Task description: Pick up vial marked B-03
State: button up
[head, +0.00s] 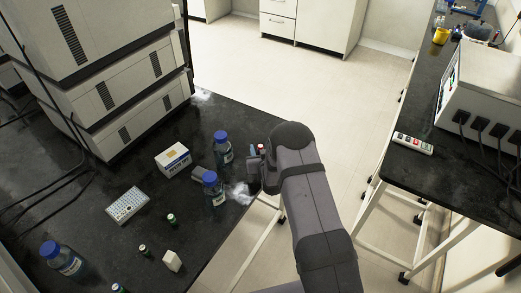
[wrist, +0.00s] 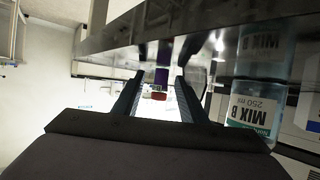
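No marking B-03 is readable in either view. Small green-capped vials stand on the black bench in the head view, one of them near the front edge (head: 171,219) and another lower left (head: 144,250). My gripper (head: 257,170) is at the bench's right edge, right of the blue-capped bottles and partly hidden by my arm. In the wrist view my gripper (wrist: 159,74) has its two fingers apart. A small red-capped item (wrist: 158,96) with a purple part shows in the gap between them; I cannot tell whether it touches them.
A MIX B bottle (wrist: 250,105) shows upside down close on the right in the wrist view. Blue-capped bottles (head: 222,150) (head: 211,190), a white box (head: 173,158), a well plate (head: 127,205) and stacked instruments (head: 100,70) stand on the bench. Open floor lies right of it.

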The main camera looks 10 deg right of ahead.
aim_at(261, 146)
grip_shut()
jog(key=shift+r, duration=0.1)
jog(key=shift+r+b, duration=0.9)
jog(key=shift+r, duration=4)
